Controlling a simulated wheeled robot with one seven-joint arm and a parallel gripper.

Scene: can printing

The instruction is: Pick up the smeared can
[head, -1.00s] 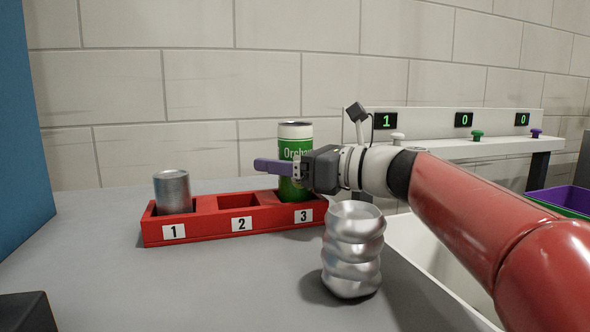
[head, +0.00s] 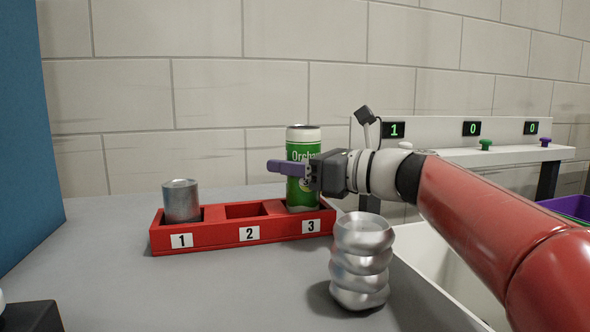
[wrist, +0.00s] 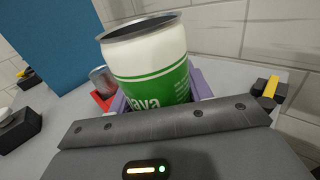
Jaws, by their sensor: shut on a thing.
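A tall green and white printed can (head: 303,190) stands upright at slot 3 of the red rack (head: 200,236). My gripper (head: 290,168), with purple fingers, is shut on this can around its upper middle. The can fills the wrist view (wrist: 150,65), with a purple finger on each side. It sits a little higher against the rack now; its base is close to the slot, and I cannot tell how clear it is. No smear can be made out clearly on the sides that show.
A plain silver can (head: 181,201) stands in slot 1; slot 2 is empty. A dented silver can (head: 361,265) stands on the counter in front of the rack. A shelf with buttons and displays (head: 472,129) is at the right. A blue panel (head: 25,130) borders the left.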

